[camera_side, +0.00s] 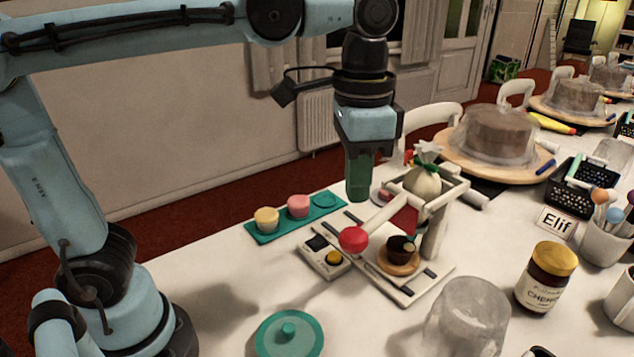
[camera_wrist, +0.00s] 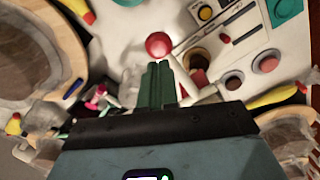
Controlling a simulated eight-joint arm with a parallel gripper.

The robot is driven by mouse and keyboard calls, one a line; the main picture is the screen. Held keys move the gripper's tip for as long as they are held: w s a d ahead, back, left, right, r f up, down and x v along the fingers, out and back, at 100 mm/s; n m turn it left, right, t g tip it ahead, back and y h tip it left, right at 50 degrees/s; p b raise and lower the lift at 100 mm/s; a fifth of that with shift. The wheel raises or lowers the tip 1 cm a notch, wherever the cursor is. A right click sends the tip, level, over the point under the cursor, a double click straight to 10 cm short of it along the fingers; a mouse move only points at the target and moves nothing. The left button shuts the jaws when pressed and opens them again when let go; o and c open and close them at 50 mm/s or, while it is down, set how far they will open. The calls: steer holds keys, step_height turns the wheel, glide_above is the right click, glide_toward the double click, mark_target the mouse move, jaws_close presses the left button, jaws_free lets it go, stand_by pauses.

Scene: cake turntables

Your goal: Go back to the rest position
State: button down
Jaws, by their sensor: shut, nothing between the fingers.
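My gripper (camera_side: 359,196) points straight down above the table, with its green fingers together and nothing between them. It hangs just left of a white stand (camera_side: 434,238) and above and behind a red ball-shaped knob (camera_side: 353,239) on a white lever. In the wrist view my gripper's fingers (camera_wrist: 157,70) end close below the red knob (camera_wrist: 158,45) in the picture. I cannot tell from these views whether they touch the stand or its lever.
A green tray (camera_side: 262,238) with yellow and pink cupcakes lies left of the stand. A control box with a yellow button (camera_side: 334,258), a teal lidded dish (camera_side: 289,335), a clear dome (camera_side: 468,315) and a cherry jar (camera_side: 546,277) stand nearby. Covered cakes (camera_side: 499,130) stand behind right.

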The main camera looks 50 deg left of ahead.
steer(key=s+a+f+n+t, duration=0.1)
steer(key=a+f+n+t, duration=0.5)
steer(key=a+f, duration=0.4)
steer(key=shift+s+a+f+t, duration=0.3)
steer(key=shift+s+a+t, duration=0.15)
steer(key=shift+a, duration=0.5)
